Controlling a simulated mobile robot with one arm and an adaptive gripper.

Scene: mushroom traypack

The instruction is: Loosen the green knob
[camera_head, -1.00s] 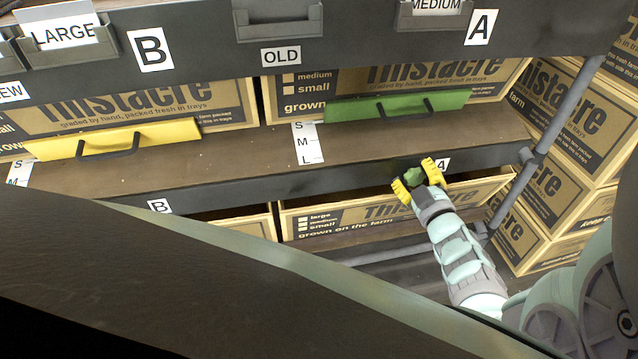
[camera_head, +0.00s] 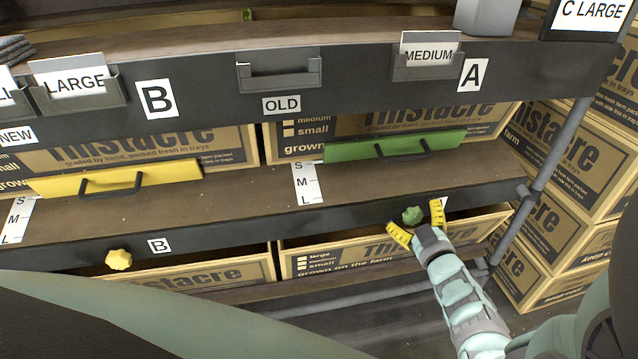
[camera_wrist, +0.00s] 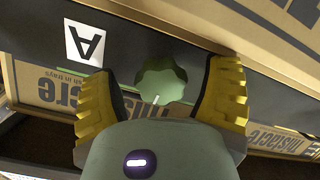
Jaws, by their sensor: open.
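The green knob (camera_head: 412,215) is a lobed knob on the dark shelf edge, beside the small A label. It also shows in the wrist view (camera_wrist: 161,79), where a short white mark lies at its rim. My gripper (camera_head: 417,223) is open, with its yellow fingers on either side of the knob. In the wrist view my gripper (camera_wrist: 162,100) has one finger left and one right of the knob, with a visible gap on both sides. Nothing is held.
A yellow knob (camera_head: 118,259) sits on the same edge at left, near the small B label. A green panel with a handle (camera_head: 395,147) and a yellow one (camera_head: 115,181) stand on the shelf above. A grey post (camera_head: 545,165) rises to the right.

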